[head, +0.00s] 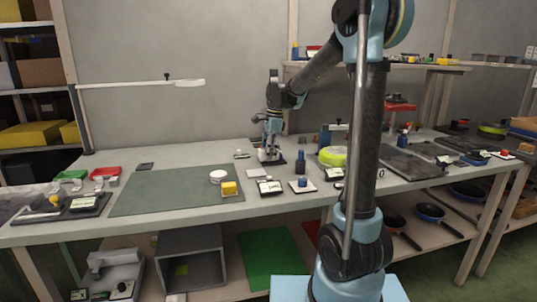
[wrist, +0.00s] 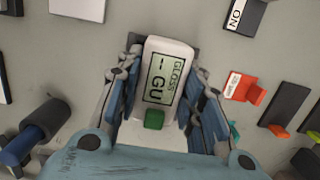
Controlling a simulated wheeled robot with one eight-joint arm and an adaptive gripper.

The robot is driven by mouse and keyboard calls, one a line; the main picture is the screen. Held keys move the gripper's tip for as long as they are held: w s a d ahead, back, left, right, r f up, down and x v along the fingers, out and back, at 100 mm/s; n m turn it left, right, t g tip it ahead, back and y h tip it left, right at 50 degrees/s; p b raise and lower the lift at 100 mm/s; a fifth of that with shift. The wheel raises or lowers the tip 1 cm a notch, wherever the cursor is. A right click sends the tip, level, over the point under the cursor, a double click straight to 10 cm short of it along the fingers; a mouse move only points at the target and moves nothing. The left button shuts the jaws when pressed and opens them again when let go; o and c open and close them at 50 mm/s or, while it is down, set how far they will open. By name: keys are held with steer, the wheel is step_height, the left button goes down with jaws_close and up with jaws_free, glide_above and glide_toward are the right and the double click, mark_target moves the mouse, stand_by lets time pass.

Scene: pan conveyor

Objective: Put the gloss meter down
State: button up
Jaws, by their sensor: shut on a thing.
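The gloss meter (wrist: 160,75) is a white block with a greenish display reading "GLOSS" and "GU" and a green button at its near end. My gripper (wrist: 160,88) is shut on it in the wrist view, with a finger along each long side. In the head view my gripper (head: 268,150) points down at the back middle of the workbench (head: 205,153), and the meter is small and mostly hidden there. A dark piece shows behind the meter's far end in the wrist view. I cannot tell whether the meter touches anything below.
A dark blue upright tool (head: 300,162) and a yellow-green roll (head: 332,156) stand to the right. The mat's left part is bare.

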steer(key=shift+f, duration=0.1)
steer(key=o, duration=1.3)
steer(key=r, duration=0.4)
steer(key=d+r, duration=0.1)
steer(key=r, duration=0.7)
steer(key=shift+w+d, duration=0.25)
steer(key=shift+d, duration=0.1)
